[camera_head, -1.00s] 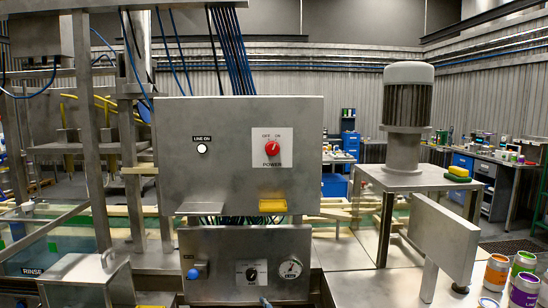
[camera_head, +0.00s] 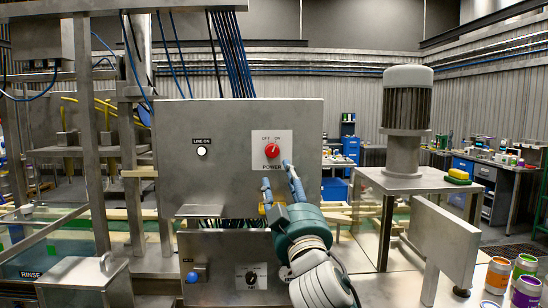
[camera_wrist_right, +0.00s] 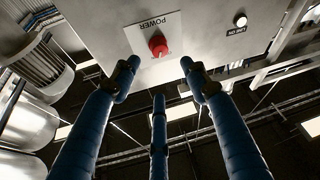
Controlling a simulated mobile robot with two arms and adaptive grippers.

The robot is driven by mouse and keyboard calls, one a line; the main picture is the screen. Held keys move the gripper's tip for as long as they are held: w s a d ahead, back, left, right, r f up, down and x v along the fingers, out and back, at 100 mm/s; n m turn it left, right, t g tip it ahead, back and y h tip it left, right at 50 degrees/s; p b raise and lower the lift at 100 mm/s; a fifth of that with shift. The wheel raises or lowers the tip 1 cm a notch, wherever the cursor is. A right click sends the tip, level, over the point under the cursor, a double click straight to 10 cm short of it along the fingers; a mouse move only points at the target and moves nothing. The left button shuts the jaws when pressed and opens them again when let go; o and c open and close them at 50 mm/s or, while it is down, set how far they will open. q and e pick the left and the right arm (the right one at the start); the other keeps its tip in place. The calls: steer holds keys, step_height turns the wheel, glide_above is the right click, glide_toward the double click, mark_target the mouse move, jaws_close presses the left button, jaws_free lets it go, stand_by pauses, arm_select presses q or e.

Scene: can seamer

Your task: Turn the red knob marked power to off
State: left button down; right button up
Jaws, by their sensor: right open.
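The red knob (camera_head: 272,151) sits on a white plate (camera_head: 258,138) marked OFF, ON and POWER, on the front of a grey metal control box (camera_head: 230,120). Its pale pointer mark seems to lean toward ON, but it is small. My right gripper (camera_head: 277,176) is open and empty, just below and in front of the knob, its fingers pointing up toward the plate. In the right wrist view the knob (camera_wrist_right: 158,46) lies ahead of the three spread blue fingers (camera_wrist_right: 160,74), apart from them. My left gripper is not in view.
A white lamp (camera_head: 202,151) marked LINE ON shows left of the plate. A lower box (camera_head: 215,248) carries a black knob (camera_head: 250,278) and a blue button (camera_head: 192,277). A motor (camera_head: 406,110) stands at right, with several cans (camera_head: 525,290) in the front right corner.

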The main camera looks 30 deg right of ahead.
mark_target(273, 153)
arm_select(q)
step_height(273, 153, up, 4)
steer(key=p, duration=0.4)
arm_select(e)
steer(key=x, duration=1.1)
steer(key=shift+w, duration=0.2)
steer(key=shift+f, duration=0.1)
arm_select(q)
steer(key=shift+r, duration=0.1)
arm_select(e)
steer(key=c, duration=1.1)
